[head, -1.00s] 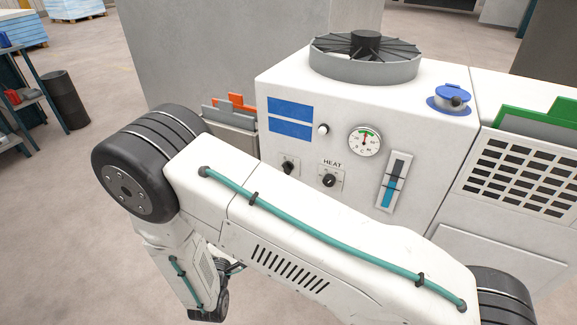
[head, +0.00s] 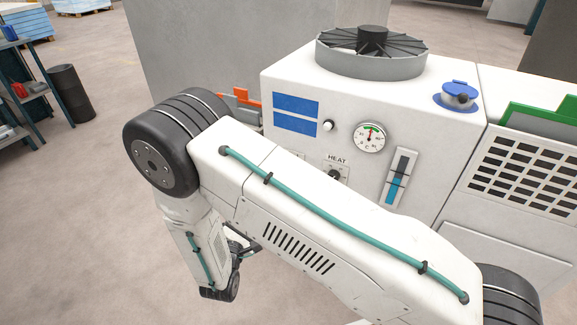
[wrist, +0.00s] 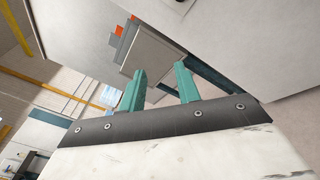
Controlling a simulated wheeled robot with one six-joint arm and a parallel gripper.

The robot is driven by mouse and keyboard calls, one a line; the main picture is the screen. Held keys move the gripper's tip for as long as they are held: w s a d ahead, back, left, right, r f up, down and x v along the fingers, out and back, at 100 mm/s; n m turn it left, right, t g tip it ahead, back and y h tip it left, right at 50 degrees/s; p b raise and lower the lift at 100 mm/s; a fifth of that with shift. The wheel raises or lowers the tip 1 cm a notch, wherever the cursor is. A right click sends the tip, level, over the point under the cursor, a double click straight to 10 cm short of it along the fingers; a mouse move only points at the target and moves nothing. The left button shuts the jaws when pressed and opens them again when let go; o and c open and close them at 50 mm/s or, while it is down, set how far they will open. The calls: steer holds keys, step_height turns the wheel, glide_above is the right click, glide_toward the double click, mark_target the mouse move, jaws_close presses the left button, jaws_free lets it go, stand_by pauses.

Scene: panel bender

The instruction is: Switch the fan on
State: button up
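The fan (head: 372,52) is a black-bladed wheel in a grey ring on top of the white machine cabinet (head: 450,140). I cannot tell whether it turns. On the cabinet front are a small white round button or lamp (head: 328,126) and a black knob labelled HEAT (head: 335,174), partly covered by my arm. Left of it only the top edge of another control plate shows; its knob is hidden behind my arm. My gripper is low left of the cabinet, mostly hidden in the head view; in the wrist view its teal fingers (wrist: 160,88) are apart with nothing between them.
The front also carries a dial gauge (head: 369,137), a blue level gauge (head: 400,177) and blue panels (head: 296,115). A blue cap (head: 459,95) is on top. A grey bin with orange and grey sheets (wrist: 155,55) hangs beside the cabinet. Floor at left is open.

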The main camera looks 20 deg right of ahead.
steer(key=w+d+n+g+h, duration=0.3)
steer(key=w+d+n, duration=0.8)
steer(key=w+d, duration=0.7)
steer(key=shift+w+r+h, duration=0.2)
steer(key=shift+r+h, duration=0.05)
steer(key=shift+h, duration=0.55)
steer(key=shift+d, duration=0.1)
jaws_close()
